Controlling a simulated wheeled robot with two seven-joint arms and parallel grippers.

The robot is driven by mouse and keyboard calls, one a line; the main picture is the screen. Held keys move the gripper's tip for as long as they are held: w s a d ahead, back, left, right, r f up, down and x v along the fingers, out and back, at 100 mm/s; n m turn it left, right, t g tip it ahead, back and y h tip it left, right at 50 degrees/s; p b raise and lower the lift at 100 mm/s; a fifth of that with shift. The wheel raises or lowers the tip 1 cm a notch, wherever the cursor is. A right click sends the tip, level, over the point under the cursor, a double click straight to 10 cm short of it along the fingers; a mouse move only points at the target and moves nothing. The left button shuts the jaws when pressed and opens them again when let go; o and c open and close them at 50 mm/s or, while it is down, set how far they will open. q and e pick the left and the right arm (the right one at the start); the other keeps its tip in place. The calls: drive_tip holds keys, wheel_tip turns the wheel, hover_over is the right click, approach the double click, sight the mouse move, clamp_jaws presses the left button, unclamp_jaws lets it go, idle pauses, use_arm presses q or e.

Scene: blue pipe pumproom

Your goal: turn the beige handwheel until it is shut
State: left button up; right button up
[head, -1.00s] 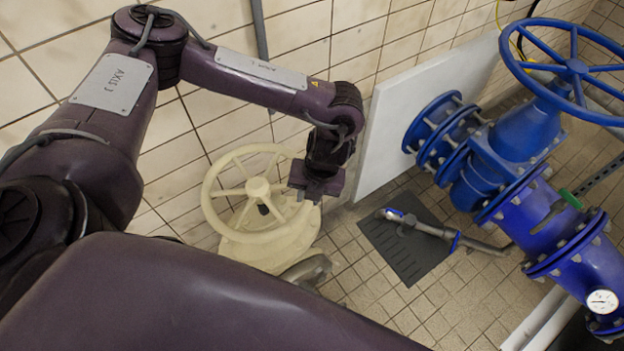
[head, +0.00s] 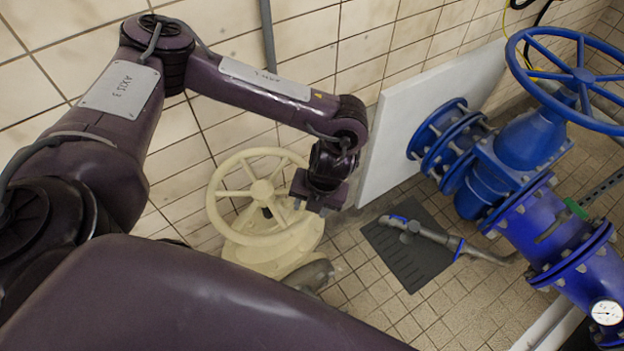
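The beige handwheel (head: 262,188) sits on a beige valve body (head: 270,256) near the tiled wall, left of the middle in the head view. It is a spoked ring with a hub, tilted toward me. My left arm reaches in from the left, and its gripper (head: 311,205) hangs at the wheel's right side, overlapping the rim there. The fingers are small and mostly hidden under the dark wrist, so I cannot tell whether they touch or hold the rim. My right gripper is not in view.
A blue handwheel (head: 580,78) and thick blue pipework (head: 555,222) with a gauge (head: 606,312) stand on the right. A white panel (head: 395,135) leans by the wall. A pipe piece (head: 425,232) lies over a dark grate (head: 385,258) on the tiled floor.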

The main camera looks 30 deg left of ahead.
use_arm(q)
drive_tip(key=shift+w, duration=0.1)
drive_tip(key=shift+w+r, duration=0.1)
drive_tip(key=shift+r, duration=0.05)
wheel_tip(320, 180, up, 7)
drive_tip(key=d, duration=0.1)
drive_tip(key=shift+d+r, duration=0.15)
drive_tip(key=shift+d, duration=0.1)
idle(0.3)
